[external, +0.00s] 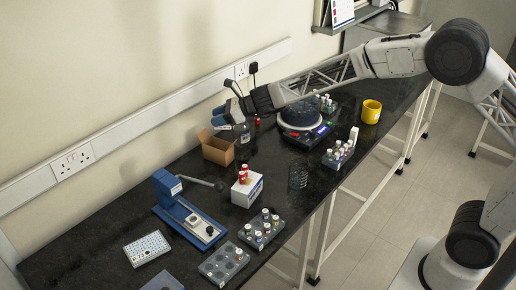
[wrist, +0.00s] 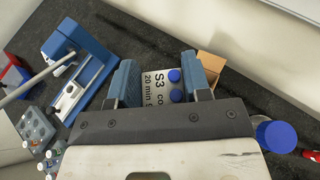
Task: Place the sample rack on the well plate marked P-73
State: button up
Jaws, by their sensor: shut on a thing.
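My gripper (external: 227,106) is raised over the back of the black bench, near the wall. In the wrist view its two blue fingers (wrist: 167,78) are closed on a light grey piece with printed text, "S3" and "20 min", and blue caps; I take it to be the sample rack (wrist: 154,90). Its lower part is hidden by the gripper, and it is hard to make out in the external view. A white well plate (external: 147,248) lies flat at the front left of the bench, apart from the gripper. Its marking is too small to read surely.
A cardboard box (external: 217,149) and a blue-capped bottle (wrist: 276,136) stand near the gripper. A blue lever press (external: 189,212), a white box (external: 247,189), grey vial racks (external: 224,264) and a wire holder (external: 298,176) lie around. A cut-off plate (external: 163,283) is at the bottom edge.

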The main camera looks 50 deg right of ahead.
jog(key=s+d+r+m+t+h, duration=0.1)
jog(key=d+r+m+t+h, duration=0.2)
jog(key=d, duration=0.4)
jog(key=s+d+r+m+h, duration=0.2)
jog(key=d+r+m+h, duration=0.1)
jog(key=d+m+h, duration=0.3)
jog(key=s+a+f, duration=0.1)
jog(key=s+a, duration=0.2)
jog(key=a, duration=1.3)
jog(key=s+a, duration=0.2)
jog(key=a, duration=1.5)
jog(key=s+a+f, duration=1.3)
jog(key=a+f, duration=0.1)
jog(key=f, duration=0.2)
jog(key=shift+n, duration=0.4)
jog(key=shift+a, duration=0.1)
send_over(143, 243)
jog(key=shift+w+f, duration=0.15)
jog(key=shift+f, duration=0.6)
